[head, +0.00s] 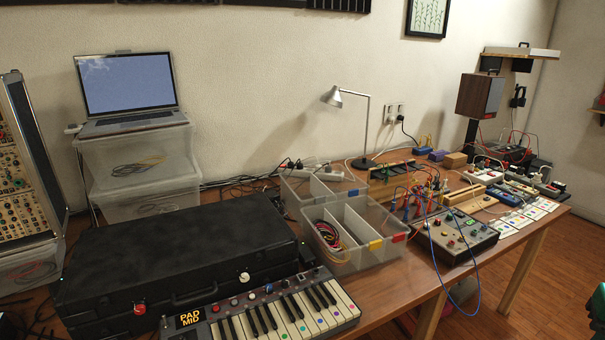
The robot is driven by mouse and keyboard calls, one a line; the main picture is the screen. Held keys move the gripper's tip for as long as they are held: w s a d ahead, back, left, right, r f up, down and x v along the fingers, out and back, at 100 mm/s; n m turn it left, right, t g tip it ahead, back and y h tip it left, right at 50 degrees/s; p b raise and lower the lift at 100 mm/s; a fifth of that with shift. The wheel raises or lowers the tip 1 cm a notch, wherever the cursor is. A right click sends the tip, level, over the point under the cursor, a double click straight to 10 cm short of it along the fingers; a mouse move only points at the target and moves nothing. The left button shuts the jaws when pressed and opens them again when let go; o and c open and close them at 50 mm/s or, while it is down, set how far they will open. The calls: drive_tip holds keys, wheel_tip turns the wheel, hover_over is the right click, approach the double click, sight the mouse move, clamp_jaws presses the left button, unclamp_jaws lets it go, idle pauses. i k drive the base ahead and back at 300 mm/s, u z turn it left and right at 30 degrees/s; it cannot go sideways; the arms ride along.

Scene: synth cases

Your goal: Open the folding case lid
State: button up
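A black folding case (180,245) lies flat on the left part of the table, and its lid looks shut. Its front side faces me and carries a dark handle (195,296) near the middle. A red knob (139,308) is at the left of the front and a white knob (245,277) at the right. The inside of the case is hidden. My gripper is not in view.
A small keyboard (275,315) sits close before the case's front right. Clear divided bins (372,245) stand to its right. A laptop (128,90) on clear boxes is behind it, and a modular rack (22,165) is at left. A lamp (365,130) stands farther back.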

sight(111, 267)
drive_tip(key=u, duration=1.5)
drive_tip(key=k, duration=1.2)
drive_tip(key=u, duration=0.45)
drive_tip(key=i, duration=1.6)
drive_tip(key=z, duration=0.35)
